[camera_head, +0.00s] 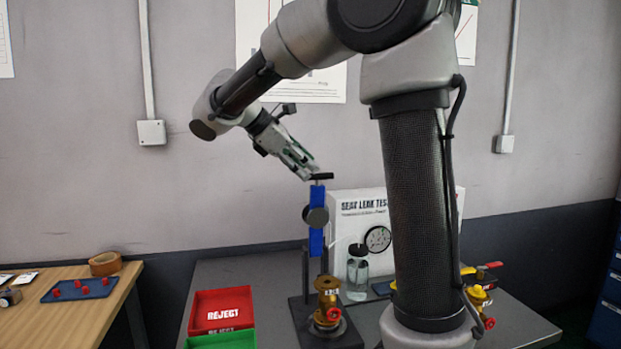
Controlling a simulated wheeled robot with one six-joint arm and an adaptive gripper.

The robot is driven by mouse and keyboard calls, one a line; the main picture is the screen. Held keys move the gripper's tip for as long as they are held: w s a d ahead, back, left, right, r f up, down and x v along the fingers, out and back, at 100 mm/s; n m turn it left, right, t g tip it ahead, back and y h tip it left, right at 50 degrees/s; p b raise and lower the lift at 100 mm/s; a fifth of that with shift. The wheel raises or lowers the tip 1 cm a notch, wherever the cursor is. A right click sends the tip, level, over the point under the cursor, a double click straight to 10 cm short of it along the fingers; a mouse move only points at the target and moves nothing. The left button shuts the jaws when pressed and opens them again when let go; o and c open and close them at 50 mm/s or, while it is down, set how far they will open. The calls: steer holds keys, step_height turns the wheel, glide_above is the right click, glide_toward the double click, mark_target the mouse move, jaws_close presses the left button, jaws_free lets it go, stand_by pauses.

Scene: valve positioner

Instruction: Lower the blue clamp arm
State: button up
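The blue clamp arm (317,215) stands upright on a dark clamp post, with a black bar handle (321,177) across its top. A brass valve (327,298) with a red part sits on the dark base below it. My gripper (309,173) reaches in from the upper left, its fingers pointing down and right beside the left end of the black handle. I cannot tell whether the fingers touch the handle or how far apart they are.
A white seat leak test panel (352,202) with a gauge stands behind the clamp, a glass jar (358,275) in front of it. A red reject bin (222,308) and a green bin (221,341) sit left. More valves (480,291) stand right. A wooden table (75,318) is far left.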

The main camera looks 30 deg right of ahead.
mark_target(318, 176)
steer(key=x, duration=0.5)
steer(key=shift+d+f, duration=0.25)
steer(key=shift+r, duration=0.1)
jaws_close()
